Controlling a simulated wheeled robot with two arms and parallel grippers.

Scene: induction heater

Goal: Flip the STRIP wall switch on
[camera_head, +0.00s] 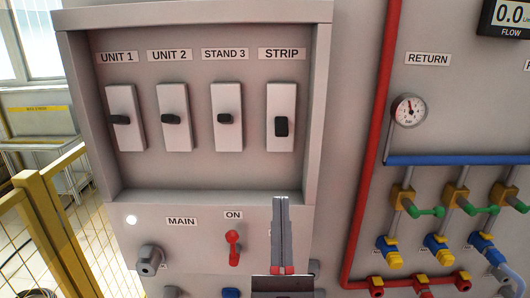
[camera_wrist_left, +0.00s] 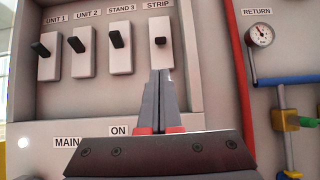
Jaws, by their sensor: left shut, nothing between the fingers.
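The STRIP switch is the rightmost of a row of wall switches in a recessed grey panel. Its white plate (camera_head: 282,95) carries a black toggle (camera_head: 281,126), which sits a little lower and looks more upright in outline than the neighbouring ones. In the left wrist view the STRIP toggle (camera_wrist_left: 160,41) looks short and points toward the camera. My left gripper (camera_head: 281,199) is shut and empty, fingers pointing up, below the STRIP switch in the picture. In the wrist view its tips (camera_wrist_left: 161,72) overlap the plate's lower end, below the toggle; contact cannot be told.
The UNIT 1 (camera_head: 119,119), UNIT 2 (camera_head: 170,120) and STAND 3 (camera_head: 225,118) toggles stand to the left. The panel frame's right side (camera_head: 318,110) is close. A red MAIN lever (camera_head: 233,246) sits below. A red pipe (camera_head: 372,140), gauge (camera_head: 409,110) and valves are right.

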